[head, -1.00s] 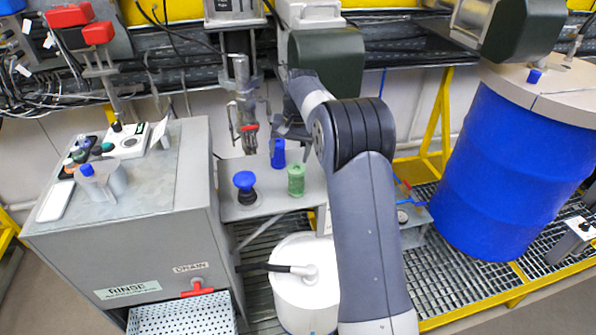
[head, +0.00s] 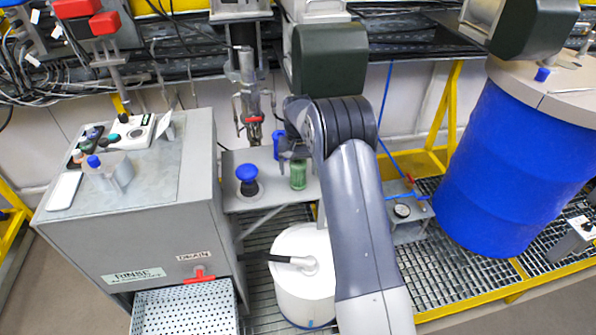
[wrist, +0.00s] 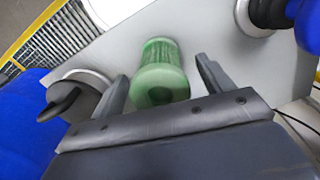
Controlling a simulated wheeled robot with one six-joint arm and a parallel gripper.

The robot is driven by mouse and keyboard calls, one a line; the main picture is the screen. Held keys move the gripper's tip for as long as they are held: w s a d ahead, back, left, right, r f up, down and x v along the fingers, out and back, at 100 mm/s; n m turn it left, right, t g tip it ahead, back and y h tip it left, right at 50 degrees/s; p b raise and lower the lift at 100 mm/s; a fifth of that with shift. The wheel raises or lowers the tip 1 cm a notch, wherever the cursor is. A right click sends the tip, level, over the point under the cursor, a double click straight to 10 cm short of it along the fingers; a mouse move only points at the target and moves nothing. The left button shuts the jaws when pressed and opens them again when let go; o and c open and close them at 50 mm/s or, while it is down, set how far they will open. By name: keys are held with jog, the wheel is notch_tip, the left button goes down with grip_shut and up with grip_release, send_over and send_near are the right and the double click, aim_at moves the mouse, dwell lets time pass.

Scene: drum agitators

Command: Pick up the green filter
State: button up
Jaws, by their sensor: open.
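The green filter (head: 298,175) is a small ribbed cylinder standing on a grey shelf (head: 236,203) in the head view. In the wrist view the green filter (wrist: 158,72) lies between and just beyond the two fingers of my gripper (wrist: 160,82), with visible room at its right side. My gripper is open and empty, and I see no grip on the filter. In the head view my gripper (head: 292,148) is above and behind the filter, partly hidden by my own arm.
A blue-capped black knob (head: 247,178) stands left of the filter, and a blue piece (head: 277,146) is close behind it. The rinse cabinet (head: 205,210) is at left, a white drum (head: 305,285) below, and a blue barrel (head: 510,175) at right.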

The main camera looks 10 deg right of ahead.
jog(key=shift+f, duration=0.5)
jog(key=c, duration=1)
